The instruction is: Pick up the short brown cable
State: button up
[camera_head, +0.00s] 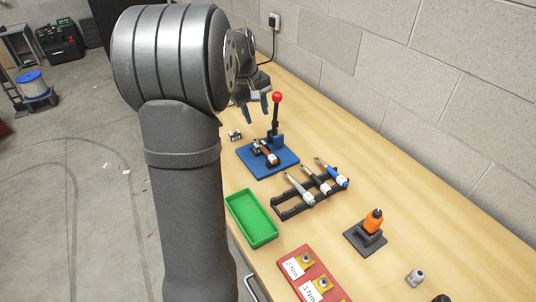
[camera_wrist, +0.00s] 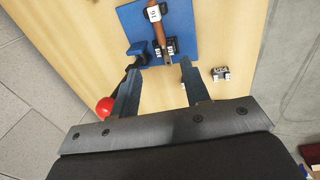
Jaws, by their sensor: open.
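A short brown cable (camera_head: 268,153) with a white label lies on the blue base plate (camera_head: 256,166) of a lever fixture. In the wrist view the brown cable (camera_wrist: 158,32) runs from the top edge down to a dark clamp block (camera_wrist: 166,47) on the blue plate (camera_wrist: 185,28). My gripper (camera_head: 257,110) is open and empty, above the bench on the far side of the plate. In the wrist view my gripper (camera_wrist: 160,68) has its fingertips apart, with the cable's lower end seen between and just above them. Whether anything touches is not clear.
The fixture's lever has a red knob (camera_head: 277,97), which shows beside my left finger in the wrist view (camera_wrist: 105,108). A small connector block (camera_head: 235,135) lies left of the plate. A tool rack (camera_head: 290,207), green tray (camera_head: 236,230) and orange-tool stand (camera_head: 362,244) are nearer.

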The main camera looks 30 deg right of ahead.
send_over(268, 152)
jog(key=a, duration=0.2)
notch_tip(268, 152, down, 11)
jog(key=shift+s+d+f, duration=0.1)
jog(key=shift+d+f, duration=0.15)
jog(key=shift+f, duration=0.65)
jog(key=shift+w+d+f, duration=0.1)
jog(key=shift+d+f, duration=0.2)
jog(key=shift+f, duration=0.55)
jog(key=shift+s+d+f, duration=0.1)
jog(key=shift+d+f, duration=0.15)
jog(key=shift+f, duration=0.65)
grip_shut()
